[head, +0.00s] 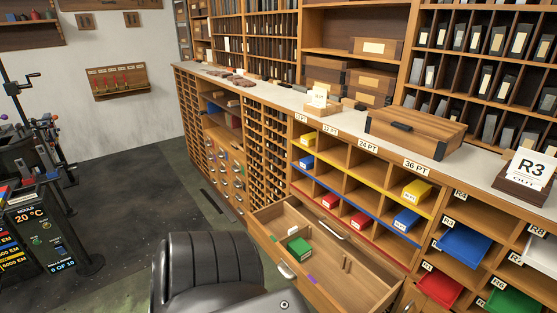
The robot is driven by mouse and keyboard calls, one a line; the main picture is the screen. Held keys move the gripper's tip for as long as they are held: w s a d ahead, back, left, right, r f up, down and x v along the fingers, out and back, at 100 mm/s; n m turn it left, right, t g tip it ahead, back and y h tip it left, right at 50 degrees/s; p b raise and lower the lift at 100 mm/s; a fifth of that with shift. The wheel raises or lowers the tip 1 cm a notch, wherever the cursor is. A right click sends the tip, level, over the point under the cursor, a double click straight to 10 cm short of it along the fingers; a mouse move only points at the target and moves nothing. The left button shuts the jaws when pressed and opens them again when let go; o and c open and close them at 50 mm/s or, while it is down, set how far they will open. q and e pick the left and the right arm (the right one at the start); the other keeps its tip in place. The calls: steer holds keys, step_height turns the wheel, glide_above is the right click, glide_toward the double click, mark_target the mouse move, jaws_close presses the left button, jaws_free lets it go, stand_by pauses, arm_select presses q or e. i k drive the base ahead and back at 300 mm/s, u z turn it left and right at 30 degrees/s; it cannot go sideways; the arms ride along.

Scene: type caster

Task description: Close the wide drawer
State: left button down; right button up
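The wide wooden drawer (264,231) stands pulled out of the cabinet, low in the middle of the head view. Its front faces the lower left and carries a pale metal handle (286,270). Inside lie a green box (299,246), a small white piece and a purple piece (312,279). Its near lower end is partly hidden behind a dark rounded shape and a grey surface at the bottom edge. Neither of my grippers shows in the head view.
The cabinet counter (285,95) runs above the drawer, with a wooden case (415,135) and a card stand on it. Open cubbies with coloured boxes sit above the drawer. The dark floor (140,185) is clear to the left, before a machine (40,225).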

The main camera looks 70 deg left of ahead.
mark_target(339, 276)
steer(key=u, duration=0.7)
steer(key=i, duration=0.85)
steer(key=u, duration=0.95)
